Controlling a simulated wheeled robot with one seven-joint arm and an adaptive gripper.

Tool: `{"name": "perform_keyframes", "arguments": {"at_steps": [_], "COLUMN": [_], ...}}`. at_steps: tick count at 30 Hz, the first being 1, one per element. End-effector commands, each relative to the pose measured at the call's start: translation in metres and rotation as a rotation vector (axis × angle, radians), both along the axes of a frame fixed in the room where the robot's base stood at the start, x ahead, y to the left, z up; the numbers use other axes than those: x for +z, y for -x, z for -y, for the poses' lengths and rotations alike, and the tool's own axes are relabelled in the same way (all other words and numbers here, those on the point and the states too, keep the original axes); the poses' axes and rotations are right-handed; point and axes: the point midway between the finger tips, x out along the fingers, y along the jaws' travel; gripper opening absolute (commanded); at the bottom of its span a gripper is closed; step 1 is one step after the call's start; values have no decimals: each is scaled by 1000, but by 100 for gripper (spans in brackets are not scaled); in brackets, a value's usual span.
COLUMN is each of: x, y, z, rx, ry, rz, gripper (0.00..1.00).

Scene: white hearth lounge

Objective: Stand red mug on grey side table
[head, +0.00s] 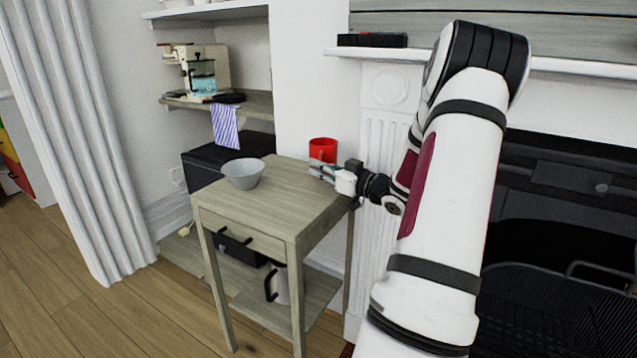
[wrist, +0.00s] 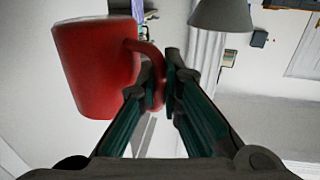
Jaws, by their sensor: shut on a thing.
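The red mug (head: 322,149) shows at the back right corner of the grey side table (head: 290,196) in the head view. It looks upright there; I cannot tell whether its base touches the tabletop. My gripper (head: 318,172) reaches in from the right and is shut on the mug's handle. In the wrist view the red mug (wrist: 95,65) fills the left side, and its handle sits between the fingertips of my gripper (wrist: 162,80).
A grey bowl (head: 243,173) stands on the table's left back part; it also shows in the wrist view (wrist: 222,14). The tabletop's front is clear. A white mantel (head: 335,55) and wall stand behind.

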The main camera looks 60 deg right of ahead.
Motion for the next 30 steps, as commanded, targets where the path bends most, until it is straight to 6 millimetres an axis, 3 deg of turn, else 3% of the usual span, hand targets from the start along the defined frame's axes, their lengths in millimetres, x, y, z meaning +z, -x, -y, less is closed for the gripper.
{"name": "perform_keyframes", "arguments": {"at_steps": [6, 18, 19, 21, 30], "x": [-29, -32, -32, -32, -31], "y": [0, 0, 0, 0, 0], "z": [0, 0, 0, 0, 0], "rx": [0, 0, 0, 0, -1], "ry": [-2, -1, -2, -2, -1], "rz": [1, 1, -1, -1, -1], "gripper": [0, 0, 14, 27, 27]}}
